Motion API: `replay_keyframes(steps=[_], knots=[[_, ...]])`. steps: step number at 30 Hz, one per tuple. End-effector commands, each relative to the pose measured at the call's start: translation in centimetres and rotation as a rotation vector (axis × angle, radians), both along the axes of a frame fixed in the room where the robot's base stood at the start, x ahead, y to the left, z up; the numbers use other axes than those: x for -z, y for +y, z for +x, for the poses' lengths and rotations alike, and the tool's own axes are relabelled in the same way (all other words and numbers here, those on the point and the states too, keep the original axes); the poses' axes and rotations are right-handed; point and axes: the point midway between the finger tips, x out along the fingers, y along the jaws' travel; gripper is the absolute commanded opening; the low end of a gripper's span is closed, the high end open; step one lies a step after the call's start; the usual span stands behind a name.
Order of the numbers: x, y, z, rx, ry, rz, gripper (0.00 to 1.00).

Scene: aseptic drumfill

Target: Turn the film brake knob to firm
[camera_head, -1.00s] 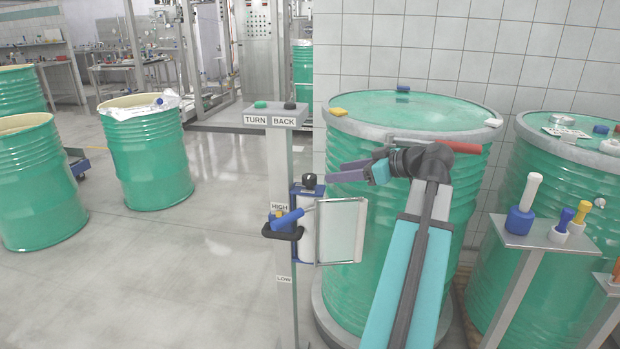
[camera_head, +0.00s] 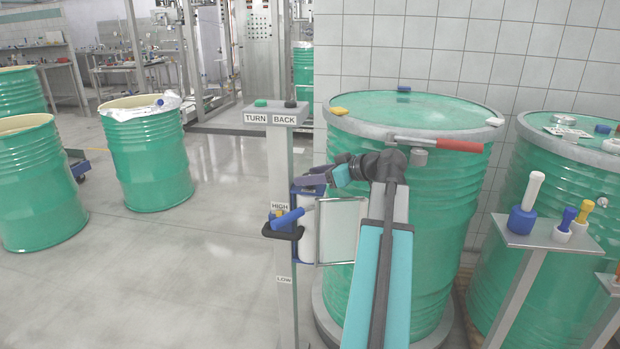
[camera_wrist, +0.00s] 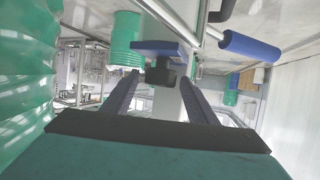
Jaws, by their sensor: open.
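The film brake knob (camera_wrist: 160,75) is black and sits at the blue bracket (camera_wrist: 163,47) of the film carriage. In the wrist view it lies between my gripper's two dark fingers, around their tip level; I cannot tell whether either finger touches it. In the head view my gripper (camera_head: 312,175) is just above the blue bracket and hides the knob. My gripper (camera_wrist: 160,90) is open. The carriage, with a white roll (camera_head: 307,228) and a framed clear panel (camera_head: 342,232), is on the grey post (camera_head: 283,185).
The post bears TURN and BACK labels with green (camera_head: 261,103) and black (camera_head: 290,104) buttons. A blue-handled lever (camera_head: 287,218) juts out beside the roll. A wrapped green drum (camera_head: 440,190) with a red-handled tool (camera_head: 440,144) stands close behind my arm.

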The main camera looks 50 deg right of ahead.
Motion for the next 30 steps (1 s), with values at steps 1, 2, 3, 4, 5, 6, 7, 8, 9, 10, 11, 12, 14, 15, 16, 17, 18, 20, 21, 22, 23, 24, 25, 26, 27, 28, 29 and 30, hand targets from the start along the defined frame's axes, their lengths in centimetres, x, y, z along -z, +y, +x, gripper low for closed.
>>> replay_keyframes(steps=[1,2,3,4,5,6,7,8,9,10,11,12,14,15,16,17,18,20,21,22,23,24,25,26,27,28,29,30], knots=[[0.14,0.07,0.28,-0.001,0.0,0.0,0.53],[0.18,0.09,0.38,-0.001,0.0,0.0,0.53],[0.22,0.11,0.47,-0.001,0.0,0.0,0.53],[0.24,0.12,0.51,-0.001,0.001,0.0,0.53],[0.25,0.11,0.54,-0.001,0.001,0.0,0.53],[0.26,0.11,0.55,0.0,0.001,0.0,0.53],[0.25,0.1,0.55,0.0,0.001,0.0,0.53],[0.26,0.1,0.54,0.0,0.001,0.0,0.53],[0.25,0.09,0.53,0.0,0.001,0.0,0.53],[0.25,0.09,0.53,0.0,0.001,0.001,0.53],[0.25,0.08,0.52,0.0,0.001,0.001,0.53],[0.25,0.08,0.51,0.0,0.001,0.001,0.53],[0.25,0.07,0.5,0.0,0.001,0.001,0.43],[0.25,0.06,0.49,0.001,0.001,0.0,0.36],[0.25,0.06,0.49,0.001,0.001,0.0,0.31],[0.24,0.06,0.48,0.001,0.001,0.0,0.26],[0.24,0.06,0.48,0.001,0.001,0.0,0.19],[0.25,0.06,0.47,0.0,0.001,0.001,0.12],[0.25,0.35,0.41,0.001,0.0,0.001,0.12],[0.25,0.24,0.41,0.001,0.001,0.0,0.12],[0.25,0.19,0.41,0.002,0.001,0.001,0.12],[0.25,0.16,0.4,0.003,0.001,0.002,0.12],[0.26,0.15,0.39,0.004,0.001,0.001,0.12],[0.26,0.13,0.38,0.006,0.001,0.002,0.12],[0.26,0.13,0.38,0.011,0.001,0.002,0.12],[0.27,0.13,0.38,0.015,0.001,0.002,0.12],[0.27,0.13,0.37,0.02,0.002,0.002,0.12],[0.29,0.16,0.36,0.027,0.002,0.002,0.12]])
